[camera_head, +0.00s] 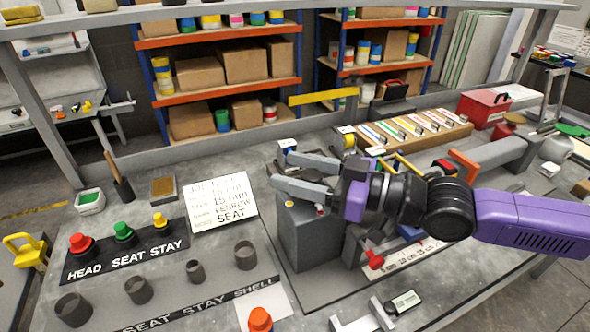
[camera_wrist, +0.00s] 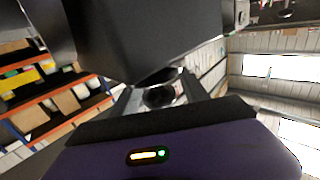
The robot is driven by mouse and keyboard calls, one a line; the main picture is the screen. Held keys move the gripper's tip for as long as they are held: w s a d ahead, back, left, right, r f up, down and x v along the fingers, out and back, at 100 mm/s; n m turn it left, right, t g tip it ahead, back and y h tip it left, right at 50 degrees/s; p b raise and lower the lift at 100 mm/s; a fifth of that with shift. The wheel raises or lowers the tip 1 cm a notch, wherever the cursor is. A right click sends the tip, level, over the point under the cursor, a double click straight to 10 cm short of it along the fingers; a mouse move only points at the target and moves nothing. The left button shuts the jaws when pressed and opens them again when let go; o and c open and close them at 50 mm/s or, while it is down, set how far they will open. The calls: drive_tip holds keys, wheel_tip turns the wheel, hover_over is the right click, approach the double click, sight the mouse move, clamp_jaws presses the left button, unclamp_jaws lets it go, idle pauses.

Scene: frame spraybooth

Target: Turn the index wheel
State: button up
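My gripper (camera_head: 282,170) reaches in from the right above the bench, its two grey fingers pointing left and spread apart. I see nothing held between them in the head view. Below it stands a dark grey block-shaped machine (camera_head: 313,240) with a small red button on top; my gripper and arm hide part of it. I cannot pick out the index wheel for certain. A red-knobbed handle (camera_head: 375,260) sits at the machine's right. In the wrist view, a large dark body (camera_wrist: 145,35) fills the upper middle, and a dark round part (camera_wrist: 158,96) shows below it; I cannot tell what they are.
A label board (camera_head: 125,250) with red, green and yellow plugs and several dark cups (camera_head: 138,290) stand at the left. A written card (camera_head: 220,205) lies near the machine. A slotted wooden rack (camera_head: 410,130) and red toolbox (camera_head: 484,108) stand behind my arm.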

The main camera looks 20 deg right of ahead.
sight(321, 178)
drive_tip(key=shift+r, duration=0.1)
drive_tip(key=v, duration=0.5)
drive_tip(key=shift+s+d, duration=0.15)
drive_tip(key=shift+d, duration=0.1)
drive_tip(key=shift+s+d+r, duration=0.1)
drive_tip(key=shift+s+d, duration=0.15)
drive_tip(key=shift+p+v, duration=0.45)
drive_tip(key=shift+v, duration=0.35)
